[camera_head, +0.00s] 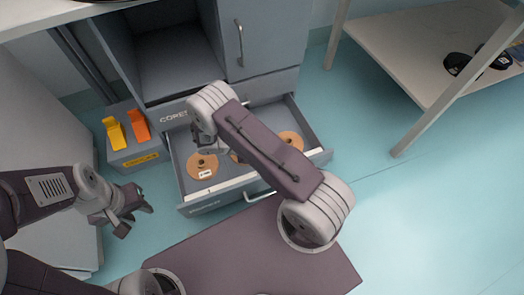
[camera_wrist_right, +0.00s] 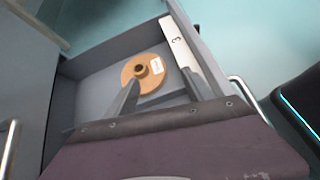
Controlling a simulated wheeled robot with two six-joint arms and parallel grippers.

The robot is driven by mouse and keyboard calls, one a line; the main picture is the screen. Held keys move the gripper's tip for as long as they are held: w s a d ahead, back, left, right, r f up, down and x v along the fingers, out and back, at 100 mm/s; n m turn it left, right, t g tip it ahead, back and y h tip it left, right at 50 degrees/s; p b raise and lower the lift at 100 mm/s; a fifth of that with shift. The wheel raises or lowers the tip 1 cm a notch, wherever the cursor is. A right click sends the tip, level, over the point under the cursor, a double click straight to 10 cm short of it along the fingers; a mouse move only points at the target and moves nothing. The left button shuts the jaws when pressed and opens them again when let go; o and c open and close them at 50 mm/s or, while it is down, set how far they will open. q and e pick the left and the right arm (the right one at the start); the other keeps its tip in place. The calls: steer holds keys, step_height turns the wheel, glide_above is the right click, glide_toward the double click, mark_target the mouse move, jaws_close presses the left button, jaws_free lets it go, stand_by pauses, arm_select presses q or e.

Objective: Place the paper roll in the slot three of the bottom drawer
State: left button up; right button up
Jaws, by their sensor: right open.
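The bottom drawer (camera_head: 302,119) is pulled open under the right arm. A tan paper roll (camera_head: 202,166) with a white label lies flat at its left end. In the right wrist view a labelled tan roll (camera_wrist_right: 145,72) with a raised core lies on the drawer floor, beside a rim (camera_wrist_right: 190,52) marked 3. My right gripper (camera_wrist_right: 160,80) is open, its fingertips apart on either side of the roll's near part; contact cannot be told. In the head view the right arm partly hides it. My left gripper (camera_head: 133,210) is open and empty, left of the drawer.
Another tan disc (camera_head: 291,140) lies at the drawer's right; one between is mostly hidden by my arm. A grey bin (camera_head: 137,153) with yellow and orange pieces stands left. A shelf table (camera_head: 420,60) stands at upper right. The floor at right is clear.

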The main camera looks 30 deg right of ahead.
steer(key=s+a+r+m+t+y, duration=0.1)
steer(key=s+a+r+m+y, duration=0.3)
steer(key=r+m, duration=0.3)
steer(key=s+a+r+m+t+y, duration=0.2)
steer(key=s+a+r+m+y, duration=0.2)
steer(key=r+m, duration=0.4)
steer(key=s+r+y, duration=0.1)
steer(key=y, duration=0.1)
steer(key=shift+s+r+y, duration=0.2)
steer(key=shift+r+y, duration=0.15)
steer(key=shift+y, duration=0.05)
steer(key=shift+r, duration=0.1)
